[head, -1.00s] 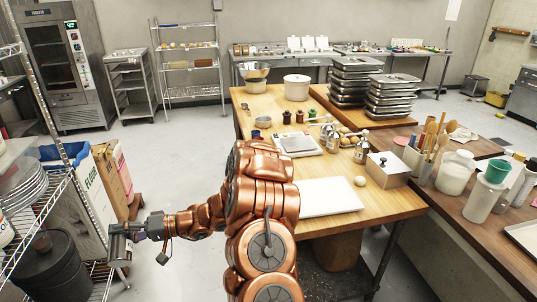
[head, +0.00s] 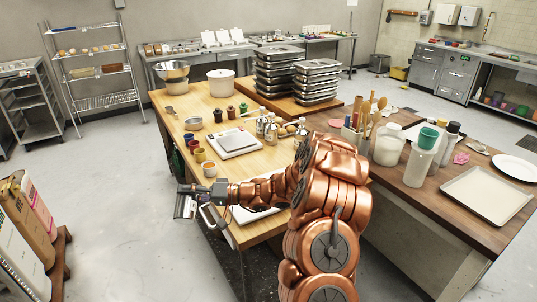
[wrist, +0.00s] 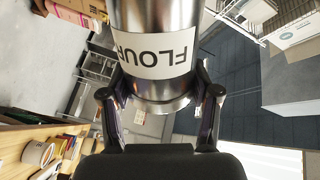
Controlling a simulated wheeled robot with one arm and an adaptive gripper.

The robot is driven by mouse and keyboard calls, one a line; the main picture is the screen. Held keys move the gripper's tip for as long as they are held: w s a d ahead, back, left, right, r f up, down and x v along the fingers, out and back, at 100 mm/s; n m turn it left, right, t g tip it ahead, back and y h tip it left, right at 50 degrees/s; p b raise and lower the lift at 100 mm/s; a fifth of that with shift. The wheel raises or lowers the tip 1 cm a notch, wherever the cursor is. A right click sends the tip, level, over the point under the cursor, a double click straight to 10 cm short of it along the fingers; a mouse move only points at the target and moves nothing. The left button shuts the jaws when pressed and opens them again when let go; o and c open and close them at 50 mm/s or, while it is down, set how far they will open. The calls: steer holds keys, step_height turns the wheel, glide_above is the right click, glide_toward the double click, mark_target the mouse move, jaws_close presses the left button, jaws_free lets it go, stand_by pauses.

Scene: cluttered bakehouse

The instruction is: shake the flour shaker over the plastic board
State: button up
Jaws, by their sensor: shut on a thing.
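The flour shaker is a shiny metal cylinder with a white FLOUR label (wrist: 155,52), filling the top of the wrist view. In the head view the shaker (head: 184,206) hangs at the end of my arm, off the left edge of the wooden table. My gripper (head: 197,191) is shut on it; both fingers (wrist: 161,100) press its sides in the wrist view. The white plastic board (head: 252,214) lies at the table's near end, right of the shaker. My arm hides most of the board.
A darker counter at right holds jars and a pale tray (head: 487,194). Boxes (head: 30,220) stand at lower left. Floor between is clear.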

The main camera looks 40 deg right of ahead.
steer(key=w+d+r+n+t+h+b, duration=0.1)
steer(key=d+n+b, duration=0.3)
steer(key=d, duration=0.9)
steer(key=w+d+r+n+t+h+b, duration=0.2)
steer(key=d+n+b, duration=0.2)
steer(key=d, duration=0.9)
steer(key=shift+r+n+t+h, duration=0.35)
steer(key=shift+n+t+h, duration=0.05)
steer(key=shift+n, duration=0.2)
steer(key=shift+s, duration=0.1)
